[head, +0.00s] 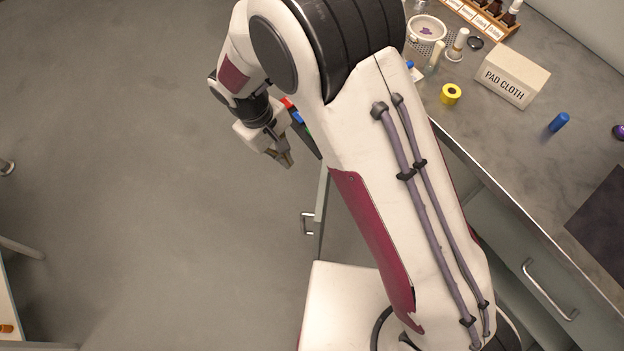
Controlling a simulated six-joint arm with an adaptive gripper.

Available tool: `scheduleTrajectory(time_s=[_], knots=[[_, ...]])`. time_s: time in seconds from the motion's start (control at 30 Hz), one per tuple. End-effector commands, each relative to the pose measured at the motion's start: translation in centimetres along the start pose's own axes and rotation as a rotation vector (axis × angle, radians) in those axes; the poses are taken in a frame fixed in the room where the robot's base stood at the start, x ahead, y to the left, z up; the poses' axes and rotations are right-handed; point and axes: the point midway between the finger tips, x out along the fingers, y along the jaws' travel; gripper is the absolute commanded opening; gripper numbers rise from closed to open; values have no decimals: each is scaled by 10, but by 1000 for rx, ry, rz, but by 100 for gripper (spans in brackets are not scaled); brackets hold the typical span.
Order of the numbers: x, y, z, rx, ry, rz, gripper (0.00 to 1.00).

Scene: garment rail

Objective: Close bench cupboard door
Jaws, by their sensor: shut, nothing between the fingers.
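The bench cupboard door (321,205) stands open in the head view, jutting out from the bench front over the floor. It shows as a narrow grey panel with a metal bar handle (306,223) on its left face. My arm hides much of the door and its hinge side. My gripper (287,162) is shut and empty, above and to the left of the door's visible part in the picture. A gap shows between the fingertips and the handle. Whether the gripper touches the door cannot be told.
The grey bench top (510,135) carries a pad cloth box (511,76), yellow tape (451,94), a white basket (425,32), a blue cap (558,122) and a bottle rack (485,14). A drawer handle (549,292) protrudes at lower right. The floor at left is mostly clear.

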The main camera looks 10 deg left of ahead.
Motion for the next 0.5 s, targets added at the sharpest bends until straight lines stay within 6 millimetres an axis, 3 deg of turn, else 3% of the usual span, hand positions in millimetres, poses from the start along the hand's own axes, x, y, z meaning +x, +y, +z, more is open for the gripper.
scheduleTrajectory(time_s=[0.5], knots=[[-1,-3,3,-518,-11,-17,0]])
